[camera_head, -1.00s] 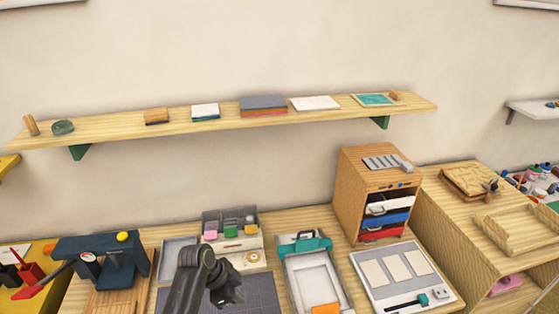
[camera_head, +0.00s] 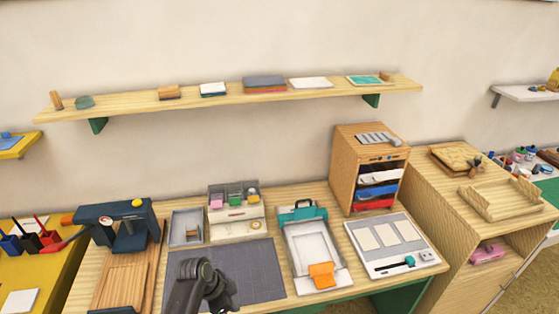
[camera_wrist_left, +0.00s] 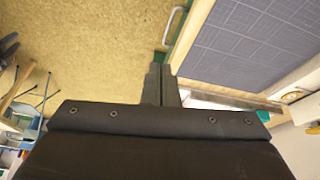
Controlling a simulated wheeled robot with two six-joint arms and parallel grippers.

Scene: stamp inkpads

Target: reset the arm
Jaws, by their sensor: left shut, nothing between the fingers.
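My left arm comes in at the bottom of the head view, in front of the dark grey gridded mat (camera_head: 262,270). Its dark end (camera_head: 219,292) hangs low at the mat's near left part. In the left wrist view my left gripper (camera_wrist_left: 162,78) has its two fingers together with nothing between them. It is over the tan floor, near the table's wooden edge, with the mat to its right. My right gripper is not in view.
The wooden table holds a dark blue press (camera_head: 112,228), a grey organizer (camera_head: 240,227) with coloured blocks, a teal-clipped tray (camera_head: 310,250) and a panelled board (camera_head: 425,256). A wooden drawer cabinet (camera_head: 345,175) stands behind. A long shelf (camera_head: 130,107) runs along the wall.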

